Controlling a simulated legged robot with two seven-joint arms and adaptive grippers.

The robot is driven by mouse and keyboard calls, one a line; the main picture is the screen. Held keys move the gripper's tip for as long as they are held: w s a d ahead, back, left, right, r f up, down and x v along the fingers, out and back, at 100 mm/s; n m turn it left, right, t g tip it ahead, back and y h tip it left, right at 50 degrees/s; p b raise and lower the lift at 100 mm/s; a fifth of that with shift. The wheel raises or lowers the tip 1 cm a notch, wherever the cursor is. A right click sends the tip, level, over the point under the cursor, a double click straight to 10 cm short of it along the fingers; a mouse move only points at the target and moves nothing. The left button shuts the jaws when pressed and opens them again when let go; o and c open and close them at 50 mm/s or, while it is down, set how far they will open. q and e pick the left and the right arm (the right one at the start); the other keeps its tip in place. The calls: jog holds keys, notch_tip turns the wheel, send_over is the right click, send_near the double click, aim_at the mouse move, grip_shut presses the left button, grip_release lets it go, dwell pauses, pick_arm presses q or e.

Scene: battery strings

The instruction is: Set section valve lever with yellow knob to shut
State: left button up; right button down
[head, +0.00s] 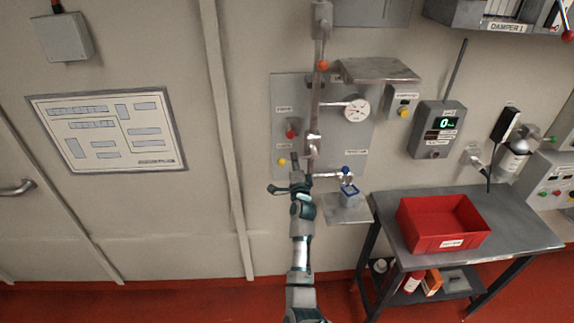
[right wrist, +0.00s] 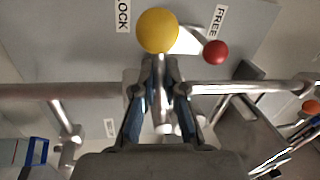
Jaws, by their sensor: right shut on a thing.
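The yellow knob (head: 282,161) sits low at the left of the grey wall panel, left of the vertical pipe (head: 315,110). In the right wrist view the yellow knob (right wrist: 157,30) is large, just beyond my fingertips and near the LOCK label. My right gripper (head: 297,174) is at the pipe's lower part. In the right wrist view its fingers (right wrist: 159,78) are closed together on a metal lever stem below the yellow knob. The exact contact is partly hidden by the fingers. My left gripper is in neither view.
A red knob (right wrist: 216,52) is close by, near the FREE label. An orange knob (head: 322,65) is higher on the pipe, and a blue knob (head: 346,170) is to the right. A gauge (head: 357,109) and metal shelf (head: 378,70) stick out. A bench (head: 515,235) holds a red bin (head: 412,232).

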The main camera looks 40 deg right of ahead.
jog(key=shift+r+m+p, duration=0.65)
jog(key=shift+r+m, duration=0.1)
jog(key=shift+m, duration=0.35)
jog(key=shift+w+a+m+h, duration=0.1)
jog(key=shift+m+h, duration=0.2)
jog(key=shift+h, duration=0.1)
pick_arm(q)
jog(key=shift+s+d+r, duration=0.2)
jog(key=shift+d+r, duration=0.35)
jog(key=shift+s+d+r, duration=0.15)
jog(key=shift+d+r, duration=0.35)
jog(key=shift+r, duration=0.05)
pick_arm(e)
jog(key=shift+r, duration=0.1)
jog(key=c, duration=1.2)
grip_release()
jog(key=shift+w, duration=0.1)
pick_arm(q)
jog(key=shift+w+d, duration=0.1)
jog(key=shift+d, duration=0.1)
pick_arm(e)
jog(key=shift+f, duration=0.2)
jog(key=v, duration=1.1)
jog(key=shift+s+a, duration=0.2)
jog(key=shift+s, duration=0.15)
